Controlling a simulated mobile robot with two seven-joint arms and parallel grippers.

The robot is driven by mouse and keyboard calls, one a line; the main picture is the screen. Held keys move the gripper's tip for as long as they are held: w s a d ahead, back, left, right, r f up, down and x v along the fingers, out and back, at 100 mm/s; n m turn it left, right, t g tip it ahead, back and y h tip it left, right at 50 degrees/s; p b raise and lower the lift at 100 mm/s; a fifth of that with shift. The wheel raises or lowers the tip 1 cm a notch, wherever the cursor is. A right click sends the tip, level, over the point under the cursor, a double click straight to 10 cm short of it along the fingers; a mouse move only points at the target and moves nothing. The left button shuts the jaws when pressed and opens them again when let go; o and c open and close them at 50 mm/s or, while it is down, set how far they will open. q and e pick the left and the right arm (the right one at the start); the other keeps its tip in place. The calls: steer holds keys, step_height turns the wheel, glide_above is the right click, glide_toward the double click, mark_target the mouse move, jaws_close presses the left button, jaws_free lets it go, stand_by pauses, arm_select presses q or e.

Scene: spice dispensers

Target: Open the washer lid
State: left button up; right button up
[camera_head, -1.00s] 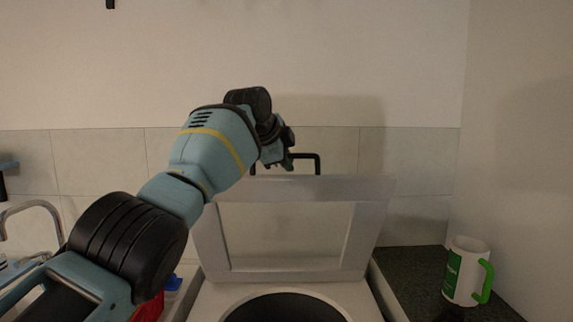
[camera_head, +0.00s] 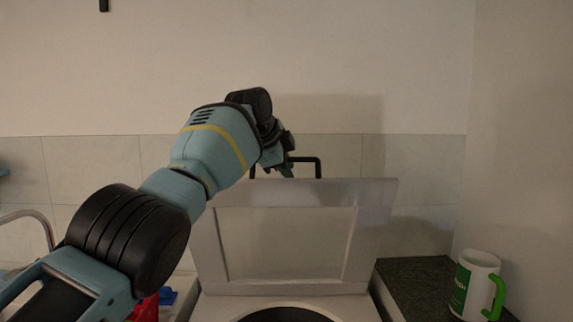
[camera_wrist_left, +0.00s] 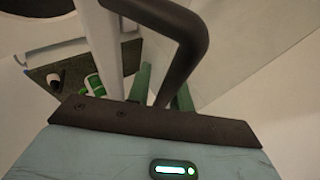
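The washer lid (camera_head: 290,192), a light grey frame around a paler panel, stands raised behind the washer's round dark opening (camera_head: 290,315). Its black handle (camera_head: 304,159) sticks up above the lid's top edge. My left gripper (camera_head: 287,170) is at the handle's left part, with its fingers partly hidden in the head view. In the left wrist view, the green fingertips (camera_wrist_left: 162,90) are apart, and the black handle bar (camera_wrist_left: 188,60) runs down between them. Contact with the bar cannot be made out. My right gripper is in neither view.
A white and green mug (camera_head: 474,284) stands on the dark counter (camera_head: 415,280) right of the washer. A faucet (camera_head: 38,218) is at the left. Red and blue items (camera_head: 155,303) lie left of the washer, partly behind my arm. The tiled wall is close behind.

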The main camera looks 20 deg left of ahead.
arm_select(q)
steer(key=shift+w+r, duration=0.1)
steer(key=shift+w, duration=0.05)
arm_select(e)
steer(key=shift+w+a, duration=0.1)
arm_select(q)
steer(key=shift+r, duration=0.1)
